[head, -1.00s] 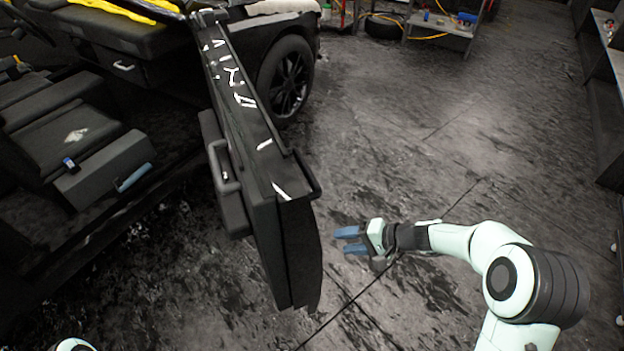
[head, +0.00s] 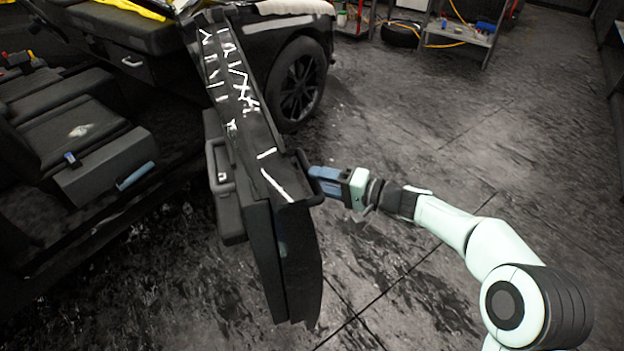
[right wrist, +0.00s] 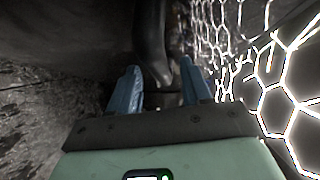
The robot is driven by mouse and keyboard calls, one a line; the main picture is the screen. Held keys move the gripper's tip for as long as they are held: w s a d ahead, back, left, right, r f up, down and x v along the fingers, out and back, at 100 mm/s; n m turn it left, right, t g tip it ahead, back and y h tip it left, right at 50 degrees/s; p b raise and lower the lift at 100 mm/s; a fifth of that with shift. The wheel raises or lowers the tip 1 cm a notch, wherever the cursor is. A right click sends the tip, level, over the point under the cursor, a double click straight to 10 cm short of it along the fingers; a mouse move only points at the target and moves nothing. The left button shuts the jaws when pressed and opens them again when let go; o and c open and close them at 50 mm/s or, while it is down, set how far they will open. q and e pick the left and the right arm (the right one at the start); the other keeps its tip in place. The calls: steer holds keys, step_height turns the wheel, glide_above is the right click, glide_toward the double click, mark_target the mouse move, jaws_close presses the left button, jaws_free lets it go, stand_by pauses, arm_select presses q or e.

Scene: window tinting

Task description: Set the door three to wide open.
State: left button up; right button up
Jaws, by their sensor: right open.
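The black car door (head: 285,245) stands ajar in the head view, its top edge running from the car body toward me. A dark handle (head: 305,178) sticks out on its right, outer side near the free end. My right gripper (head: 316,178) is open at this handle, its blue fingertips close to it. In the right wrist view, a dark curved bar (right wrist: 152,45) lies ahead between the two blue fingers (right wrist: 160,88); I cannot tell whether they touch it. My left gripper is not in view.
The car seat (head: 75,140) and open cabin are left of the door. A front wheel (head: 298,85) stands behind it. A metal shelf (head: 460,32) is at the back. The floor (head: 440,140) right of the door is clear.

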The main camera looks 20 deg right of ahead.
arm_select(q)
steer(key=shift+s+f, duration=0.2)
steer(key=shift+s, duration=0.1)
arm_select(e)
steer(key=shift+x, duration=1.45)
